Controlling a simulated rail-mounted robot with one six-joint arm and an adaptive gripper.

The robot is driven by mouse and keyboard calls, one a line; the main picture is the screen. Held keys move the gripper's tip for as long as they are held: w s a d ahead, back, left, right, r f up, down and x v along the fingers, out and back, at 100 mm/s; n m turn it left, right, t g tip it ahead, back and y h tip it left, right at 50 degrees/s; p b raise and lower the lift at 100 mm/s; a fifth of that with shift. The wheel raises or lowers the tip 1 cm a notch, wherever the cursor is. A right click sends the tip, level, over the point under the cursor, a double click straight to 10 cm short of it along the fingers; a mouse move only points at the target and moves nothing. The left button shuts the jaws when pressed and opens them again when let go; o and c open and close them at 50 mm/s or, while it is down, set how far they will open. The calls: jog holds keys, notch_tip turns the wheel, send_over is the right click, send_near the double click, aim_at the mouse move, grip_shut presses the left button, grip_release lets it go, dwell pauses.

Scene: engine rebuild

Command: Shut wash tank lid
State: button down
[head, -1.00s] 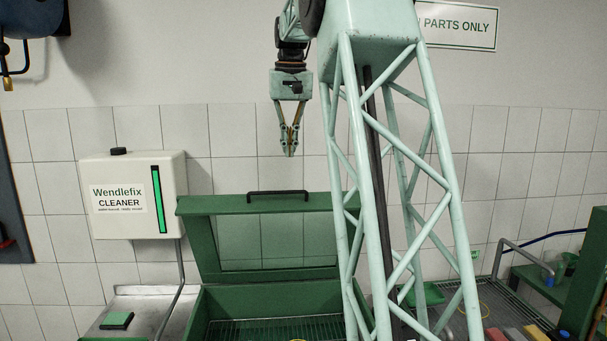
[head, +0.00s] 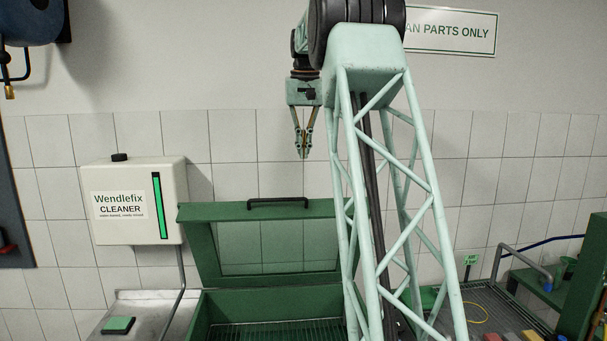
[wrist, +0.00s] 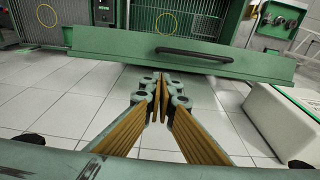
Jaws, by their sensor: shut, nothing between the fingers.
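The green wash tank (head: 270,303) stands low in the middle of the head view, partly hidden by my arm's lattice. Its lid (head: 198,228) is open, standing up and tilted at the back of the tank, with a clear window. A black bar handle (head: 278,203) is on the lid's top edge. In the wrist view the lid edge (wrist: 110,42) crosses the upper part, with the handle (wrist: 195,53) beyond my fingertips. My gripper (head: 304,155) hangs fingers-down above the lid and to the right of the handle, apart from it. It is shut and empty.
The white cleaner dispenser (head: 138,202) is on the wall at left, with its pipe running down. A green pad (head: 118,325) lies on the metal bench beside the tank. A grated bench (head: 490,300) with a bent spout is at right.

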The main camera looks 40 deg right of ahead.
send_over(304, 214)
jog(key=w+d, duration=0.3)
notch_tip(304, 214, down, 10)
jog(key=shift+a+f, duration=0.2)
jog(key=shift+a, duration=0.05)
jog(key=shift+s+a+f, duration=0.35)
jog(key=shift+s+f, duration=0.05)
jog(key=shift+f, duration=0.1)
jog(key=shift+s+a+f+p, duration=0.15)
jog(key=shift+f, duration=0.25)
jog(key=shift+s+a+f+p, duration=0.1)
jog(key=shift+s+f+p, duration=0.05)
jog(key=shift+f, duration=0.25)
jog(key=shift+s, duration=0.1)
jog(key=shift+s+a+f+b, duration=0.45)
jog(key=shift+s+b, duration=0.1)
jog(key=shift+b, duration=0.4)
jog(key=shift+s+a, duration=0.15)
jog(key=shift+a, duration=0.05)
jog(key=shift+f+b, duration=0.1)
jog(key=shift+b, duration=0.2)
jog(key=shift+s, duration=0.1)
